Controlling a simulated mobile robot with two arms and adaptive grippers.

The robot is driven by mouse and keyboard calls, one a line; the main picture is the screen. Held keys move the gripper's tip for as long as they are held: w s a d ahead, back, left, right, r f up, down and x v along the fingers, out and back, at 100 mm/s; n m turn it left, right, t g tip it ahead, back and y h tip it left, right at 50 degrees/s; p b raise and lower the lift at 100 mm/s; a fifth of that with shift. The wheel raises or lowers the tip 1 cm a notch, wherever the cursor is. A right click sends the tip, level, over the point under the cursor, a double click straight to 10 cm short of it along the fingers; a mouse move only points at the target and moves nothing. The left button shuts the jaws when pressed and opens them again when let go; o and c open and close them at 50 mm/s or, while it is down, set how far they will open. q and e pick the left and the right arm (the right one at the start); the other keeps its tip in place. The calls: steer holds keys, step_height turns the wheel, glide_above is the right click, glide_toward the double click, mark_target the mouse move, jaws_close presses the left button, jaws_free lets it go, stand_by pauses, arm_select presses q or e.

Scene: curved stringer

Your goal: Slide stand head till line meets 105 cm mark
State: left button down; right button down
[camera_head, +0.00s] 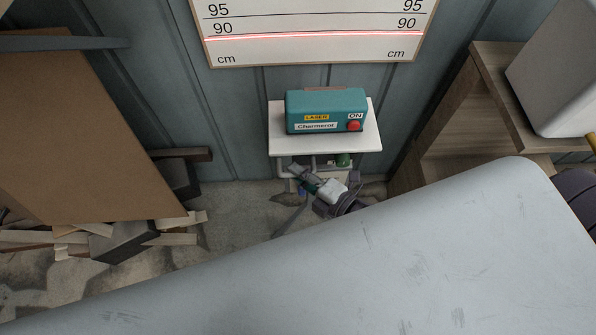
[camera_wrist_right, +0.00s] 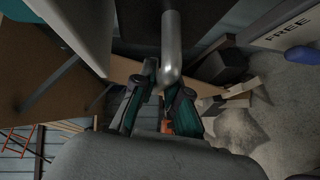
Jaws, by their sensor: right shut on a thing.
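The measuring board (camera_head: 310,54) on the back wall shows 90 and 95 cm marks; the 105 mark is out of frame. A red laser line (camera_head: 310,37) crosses it at about the 90 mark. The teal laser box (camera_head: 300,101) with a red ON button sits on the white stand head (camera_head: 370,140). My right gripper (camera_head: 310,183) is below the head. In the right wrist view my right gripper (camera_wrist_right: 158,92) is shut on a bent grey metal bar (camera_wrist_right: 171,45), its fingers at the bar's lower end. The left gripper is out of view.
A wooden shelf (camera_head: 440,140) with a white box (camera_head: 560,70) stands to the right. A brown board (camera_head: 80,140) leans at the left, with wood scraps (camera_head: 65,240) on the floor. The floor between the scraps and the stand looks mostly clear.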

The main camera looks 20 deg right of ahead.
step_height(320, 180, up, 17)
steer(key=p, duration=1.3)
steer(key=shift+f, duration=0.2)
steer(key=shift+w, duration=0.1)
steer(key=c, duration=1.2)
jaws_free()
steer(key=shift+f, duration=0.15)
steer(key=v, duration=1.2)
